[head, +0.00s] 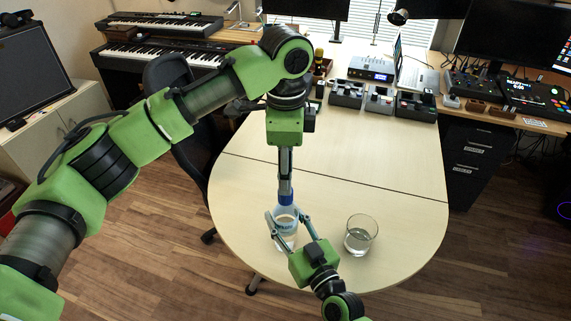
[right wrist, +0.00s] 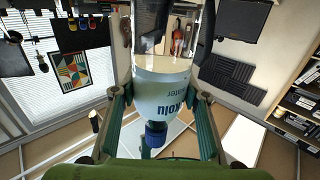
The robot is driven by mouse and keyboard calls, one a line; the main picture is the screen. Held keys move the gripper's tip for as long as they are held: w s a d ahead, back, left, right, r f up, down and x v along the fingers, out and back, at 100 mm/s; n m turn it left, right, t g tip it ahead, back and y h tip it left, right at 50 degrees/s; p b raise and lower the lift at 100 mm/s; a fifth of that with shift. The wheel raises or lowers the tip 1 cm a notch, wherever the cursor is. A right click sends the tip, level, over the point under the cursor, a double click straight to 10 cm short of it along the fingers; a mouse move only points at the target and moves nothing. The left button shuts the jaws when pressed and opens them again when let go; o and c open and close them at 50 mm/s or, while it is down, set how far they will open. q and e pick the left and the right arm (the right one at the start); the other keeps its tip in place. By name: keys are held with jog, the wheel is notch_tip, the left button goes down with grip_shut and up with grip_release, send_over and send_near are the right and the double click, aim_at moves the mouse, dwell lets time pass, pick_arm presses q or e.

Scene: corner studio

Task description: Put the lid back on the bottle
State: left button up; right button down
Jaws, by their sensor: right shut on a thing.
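The bottle (head: 284,232) stands upright on the table, clear with a white and blue label. It shows upside down in the right wrist view (right wrist: 165,92). My right gripper (head: 287,219) has a finger on each side of it and is shut on it. The blue lid (head: 286,199) is at the top of the bottle's neck, and also shows in the right wrist view (right wrist: 155,134). I cannot tell whether it is fully seated. My left gripper (head: 285,188) points straight down, its fingertips at the lid. Its fingers show edge-on, so their opening is hidden.
A glass with some clear liquid (head: 360,235) stands on the table right of the bottle. The light wooden table (head: 390,190) is otherwise clear around them. Several devices and a laptop (head: 412,68) stand on the desk behind. A black chair (head: 168,72) is at the left.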

pick_arm(q)
jog(key=n, duration=0.2)
jog(key=r+n, duration=0.1)
jog(key=n, duration=0.2)
jog(key=shift+r, duration=0.2)
jog(key=n, duration=0.2)
jog(key=r+n, duration=0.1)
jog(key=n, duration=0.2)
jog(key=shift+n, duration=0.3)
send_near(285, 220)
jog(key=shift+w+f, duration=1.25)
jog(key=shift+w, duration=0.1)
grip_shut()
